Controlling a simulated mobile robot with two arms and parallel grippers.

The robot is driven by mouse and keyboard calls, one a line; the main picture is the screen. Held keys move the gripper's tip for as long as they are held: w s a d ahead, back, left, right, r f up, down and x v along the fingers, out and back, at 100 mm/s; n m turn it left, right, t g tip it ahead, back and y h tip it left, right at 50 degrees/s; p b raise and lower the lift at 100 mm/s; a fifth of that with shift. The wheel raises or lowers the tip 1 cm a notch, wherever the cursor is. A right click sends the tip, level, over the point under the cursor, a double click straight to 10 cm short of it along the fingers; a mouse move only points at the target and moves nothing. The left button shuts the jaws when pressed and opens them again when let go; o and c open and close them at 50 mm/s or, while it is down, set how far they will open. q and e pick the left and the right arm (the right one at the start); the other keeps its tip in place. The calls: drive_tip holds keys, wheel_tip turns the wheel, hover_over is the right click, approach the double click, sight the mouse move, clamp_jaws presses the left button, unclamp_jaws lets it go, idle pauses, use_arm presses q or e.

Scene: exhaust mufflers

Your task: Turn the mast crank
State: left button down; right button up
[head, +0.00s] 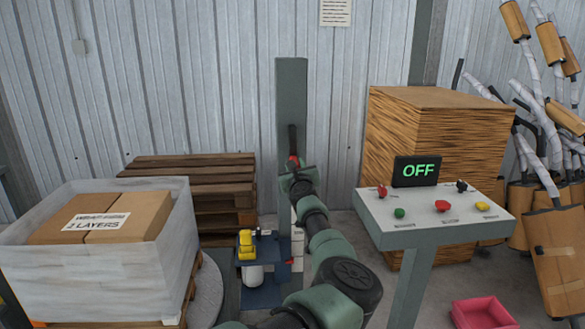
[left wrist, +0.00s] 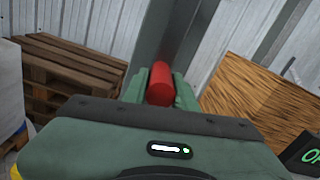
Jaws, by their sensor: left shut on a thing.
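The grey-green mast (head: 291,90) stands upright in the middle of the head view. A dark crank arm (head: 292,138) runs along its front, with a red handle (head: 293,160) at its lower end. My left gripper (head: 296,170) reaches up to the handle. In the left wrist view the red handle (left wrist: 160,82) sits between the two green fingers of my left gripper (left wrist: 162,90), which is shut on it. The gripper partly hides the handle and the lower mast. My right gripper is not in view.
A wrapped pallet of boxes (head: 60,265) stands at left, with stacked wooden pallets (head: 190,170) behind. A control desk (head: 400,228) with an OFF display (head: 417,171) stands at right before a large wooden crate (head: 410,130). Wrapped mufflers (head: 555,245) and a pink tray (head: 485,314) are far right.

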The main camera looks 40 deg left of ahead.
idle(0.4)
use_arm(q)
drive_tip(key=c, duration=1.1)
unclamp_jaws()
drive_tip(key=shift+w+d, duration=0.1)
drive_tip(key=p+v, duration=0.1)
drive_tip(key=v, duration=0.7)
